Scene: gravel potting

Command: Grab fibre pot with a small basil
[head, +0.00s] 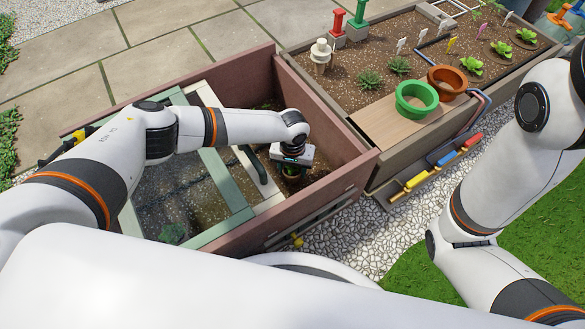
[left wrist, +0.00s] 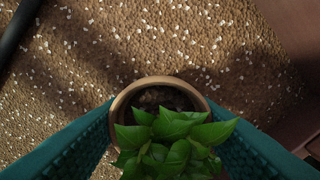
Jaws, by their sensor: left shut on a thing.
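The fibre pot (left wrist: 124,97) is a round tan-brown pot with dark soil and a small leafy green basil (left wrist: 175,145) in it. In the left wrist view it sits between the two teal fingers of my left gripper (left wrist: 160,140), which is shut on it. In the head view my left gripper (head: 291,165) reaches down inside the brown planter box, and the pot shows only as a small dark shape under it. Whether the pot touches the soil below is unclear. My right arm shows at the right, but its gripper is out of view.
The brown box (head: 330,115) has high walls around my left gripper. A green-framed lid (head: 215,165) lies to its left. A second bed (head: 350,85) at the right holds plants, a green pot (head: 416,98) and a terracotta pot (head: 447,82). Speckled gravelly soil (left wrist: 200,45) lies under the pot.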

